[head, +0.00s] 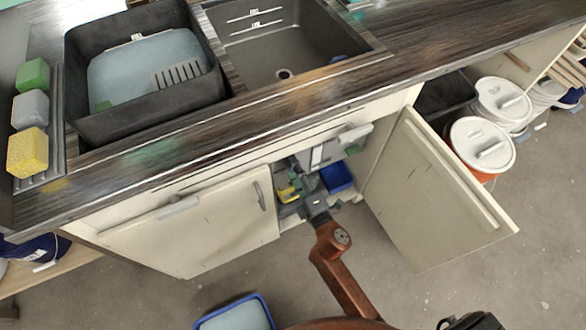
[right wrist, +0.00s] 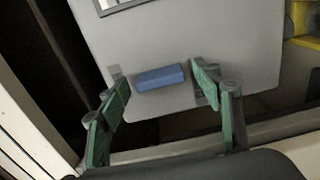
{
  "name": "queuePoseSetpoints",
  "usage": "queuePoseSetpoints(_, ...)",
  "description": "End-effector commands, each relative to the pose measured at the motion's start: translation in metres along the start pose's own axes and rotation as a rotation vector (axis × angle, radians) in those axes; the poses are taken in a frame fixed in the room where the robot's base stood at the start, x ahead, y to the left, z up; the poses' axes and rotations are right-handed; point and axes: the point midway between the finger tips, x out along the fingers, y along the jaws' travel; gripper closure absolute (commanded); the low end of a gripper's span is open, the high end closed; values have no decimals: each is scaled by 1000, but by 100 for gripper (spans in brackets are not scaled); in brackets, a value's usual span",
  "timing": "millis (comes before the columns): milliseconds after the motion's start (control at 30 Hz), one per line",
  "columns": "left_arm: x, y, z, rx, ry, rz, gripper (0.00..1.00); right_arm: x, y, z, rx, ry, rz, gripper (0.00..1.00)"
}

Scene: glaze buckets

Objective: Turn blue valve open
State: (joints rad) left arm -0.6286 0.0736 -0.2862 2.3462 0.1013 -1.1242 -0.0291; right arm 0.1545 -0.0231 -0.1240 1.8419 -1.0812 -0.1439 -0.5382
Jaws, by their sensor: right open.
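A blue bar (right wrist: 160,77), which looks like the blue valve's handle, lies roughly level across a light grey panel (right wrist: 230,40) in the right wrist view. My right gripper (right wrist: 163,87) is open, with one green-padded finger toward each end of the bar. I cannot tell whether the fingers touch it. In the head view my right gripper (head: 311,198) reaches into the open cupboard under the sink, and the blue bar cannot be made out there. My left gripper is not in view.
The cupboard's right door (head: 440,190) stands open and its left door (head: 185,225) looks shut. A blue bin (head: 337,177) and something yellow (head: 287,194) are inside the cupboard. The counter edge (head: 270,118) runs above. White-lidded buckets (head: 482,143) stand right of the open door.

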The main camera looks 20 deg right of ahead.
Motion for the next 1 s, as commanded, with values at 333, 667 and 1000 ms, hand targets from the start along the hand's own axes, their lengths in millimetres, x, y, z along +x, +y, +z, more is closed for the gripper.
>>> queuePoseSetpoints(333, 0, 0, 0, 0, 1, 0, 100, -45, -2, 1, 2, -3, -4, 41)
queuePoseSetpoints(667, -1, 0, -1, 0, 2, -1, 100, -74, 0, 0, 0, -1, -1, 41)
queuePoseSetpoints(1000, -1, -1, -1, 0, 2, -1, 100, -74, 0, 0, 0, 0, 0, 41)
